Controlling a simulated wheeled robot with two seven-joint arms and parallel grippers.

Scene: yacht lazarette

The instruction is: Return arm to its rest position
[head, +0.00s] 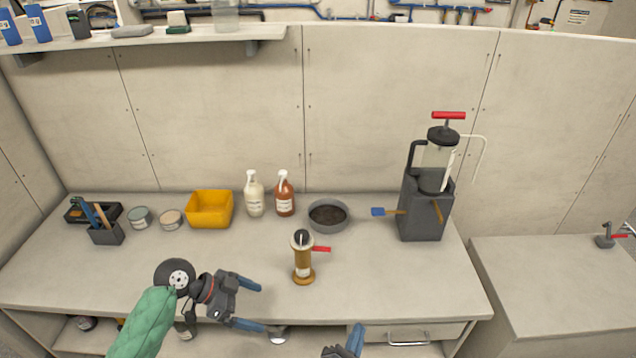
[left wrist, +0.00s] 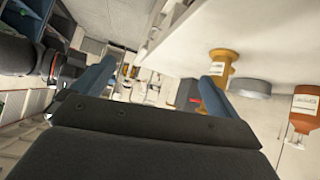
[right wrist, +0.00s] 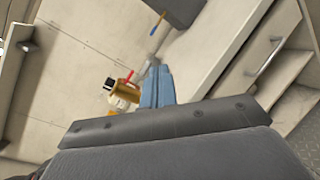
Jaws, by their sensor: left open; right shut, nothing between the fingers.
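My left gripper (head: 256,304) is in front of the bench's front edge in the head view, with its blue fingers spread and nothing between them. The spread fingers (left wrist: 155,85) also show in the left wrist view. My right gripper (head: 350,342) only just enters at the bottom of the head view. In the right wrist view its fingers (right wrist: 157,88) are together with nothing held. A brass cylinder with a red handle (head: 303,262) stands upright on the bench, apart from both grippers.
The bench (head: 370,275) is clear at its front right. Behind stand a yellow bin (head: 209,209), two pump bottles (head: 254,195), a grey bowl (head: 328,225) and a grey holder (head: 424,212) with a hand pump. A drawer handle (head: 408,340) sits below the bench edge.

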